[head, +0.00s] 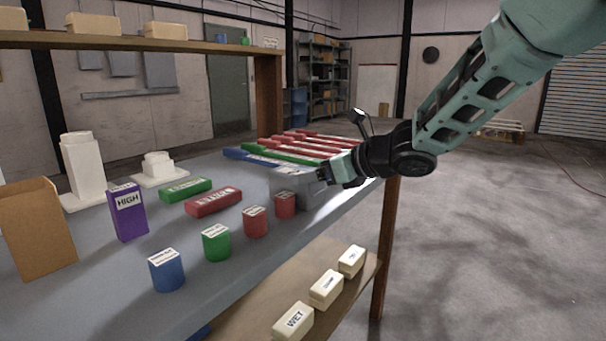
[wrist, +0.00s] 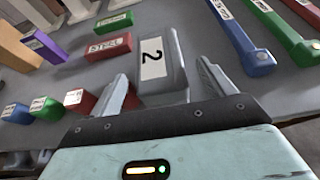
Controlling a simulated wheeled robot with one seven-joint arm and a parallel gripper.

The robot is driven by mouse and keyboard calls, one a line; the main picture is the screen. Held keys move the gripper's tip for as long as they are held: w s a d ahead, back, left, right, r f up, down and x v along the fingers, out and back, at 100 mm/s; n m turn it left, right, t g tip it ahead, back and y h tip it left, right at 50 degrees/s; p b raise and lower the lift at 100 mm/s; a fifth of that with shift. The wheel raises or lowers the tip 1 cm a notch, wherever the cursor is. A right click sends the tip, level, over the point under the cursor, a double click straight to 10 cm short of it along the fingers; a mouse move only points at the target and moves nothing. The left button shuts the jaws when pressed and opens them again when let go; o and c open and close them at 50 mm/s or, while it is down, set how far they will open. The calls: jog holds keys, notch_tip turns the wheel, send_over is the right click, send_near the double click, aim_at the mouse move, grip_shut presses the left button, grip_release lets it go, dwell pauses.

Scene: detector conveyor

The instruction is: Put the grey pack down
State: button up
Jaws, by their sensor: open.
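The grey pack (head: 292,184) sits on the grey tabletop near its right edge, just behind a red can. In the wrist view the pack (wrist: 176,50) shows a white label with a black 2. My gripper (head: 322,176) is at the pack's right side. In the wrist view my gripper (wrist: 162,72) is open, with one finger on each side of the pack's near end and a visible gap at the right finger. Whether the left finger touches the pack I cannot tell.
Red cans (head: 255,221), a green can (head: 216,243) and a blue can (head: 166,270) line the front. A red block (head: 213,202) and green block (head: 186,189) lie left of the pack. Long red, green and blue bars (head: 300,150) lie behind it. Cream boxes (head: 326,289) sit on a lower shelf.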

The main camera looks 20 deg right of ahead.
jog(key=v, duration=0.7)
jog(key=shift+s+p, duration=0.2)
jog(key=shift+p, duration=0.25)
jog(key=s+a+f+m+g+h, duration=0.1)
jog(key=s+a+f+m, duration=0.1)
jog(key=m, duration=0.4)
jog(key=s+a+f+m+h, duration=0.2)
jog(key=a+f+m, duration=0.1)
jog(key=m, duration=0.4)
jog(key=s+a+f+m+g+h, duration=0.1)
jog(key=s+a+f+m+h, duration=0.1)
jog(key=m, duration=0.4)
jog(key=shift+s+a+f+g, duration=0.25)
jog(key=shift+a+f+g, duration=0.05)
jog(key=shift+a+f, duration=0.05)
jog(key=s+a+f+m+g, duration=0.1)
jog(key=s+f+m+g, duration=0.1)
jog(key=s+m, duration=0.3)
jog(key=s+a+f+m+g+h, duration=0.1)
jog(key=s+a+f+m+g, duration=0.1)
jog(key=s+m, duration=0.4)
jog(key=s+a+f+m+g+h, duration=0.1)
jog(key=s+f+m+g, duration=0.2)
jog(key=s, duration=0.9)
jog(key=m+g, duration=0.1)
jog(key=m, duration=0.1)
jog(key=shift+a+f+m, duration=0.2)
jog(key=shift+a+m, duration=0.1)
jog(key=shift+a, duration=0.05)
